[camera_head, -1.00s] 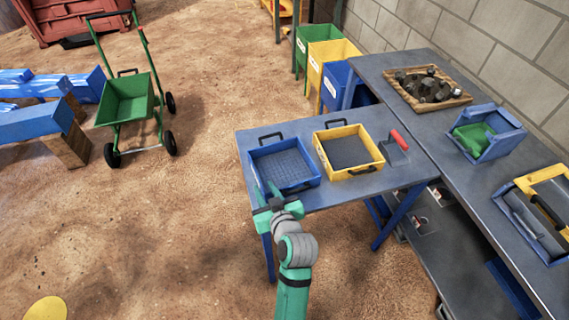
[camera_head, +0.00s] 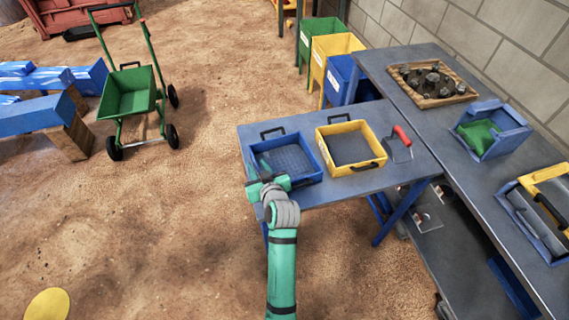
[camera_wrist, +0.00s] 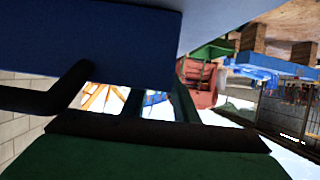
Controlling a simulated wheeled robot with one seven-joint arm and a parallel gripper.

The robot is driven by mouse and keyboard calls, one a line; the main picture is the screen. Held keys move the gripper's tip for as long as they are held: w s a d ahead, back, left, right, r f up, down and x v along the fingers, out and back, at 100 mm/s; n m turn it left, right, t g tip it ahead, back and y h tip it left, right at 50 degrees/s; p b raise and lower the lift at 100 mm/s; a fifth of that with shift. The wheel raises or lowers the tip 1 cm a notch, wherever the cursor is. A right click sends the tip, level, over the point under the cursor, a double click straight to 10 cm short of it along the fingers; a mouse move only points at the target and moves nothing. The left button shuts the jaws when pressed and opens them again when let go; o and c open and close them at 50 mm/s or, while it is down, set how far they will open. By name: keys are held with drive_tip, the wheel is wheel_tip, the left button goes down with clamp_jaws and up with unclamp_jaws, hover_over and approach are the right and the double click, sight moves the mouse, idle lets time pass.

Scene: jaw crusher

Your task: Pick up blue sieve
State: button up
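The blue sieve (camera_head: 311,174), a square blue tray with a mesh floor and black handles, lies on the left end of the grey table. My green gripper (camera_head: 261,168) is at its front left corner, and its fingers look apart. A green finger with a dark pad spans the bottom, apart from the blue wall. I see nothing held.
A yellow sieve (camera_head: 370,163) sits just right of the blue one, with a red-handled scoop (camera_head: 400,143) beyond it. The grey table (camera_head: 330,194) meets a longer bench (camera_head: 482,185) bearing a rock tray (camera_head: 433,84). A green cart (camera_head: 130,95) stands left on open sand.

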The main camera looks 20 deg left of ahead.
drive_tip(key=shift+w+a+f, duration=0.15)
drive_tip(key=shift+w+a, duration=0.1)
drive_tip(key=shift+w, duration=0.1)
clamp_jaws()
idle(1.2)
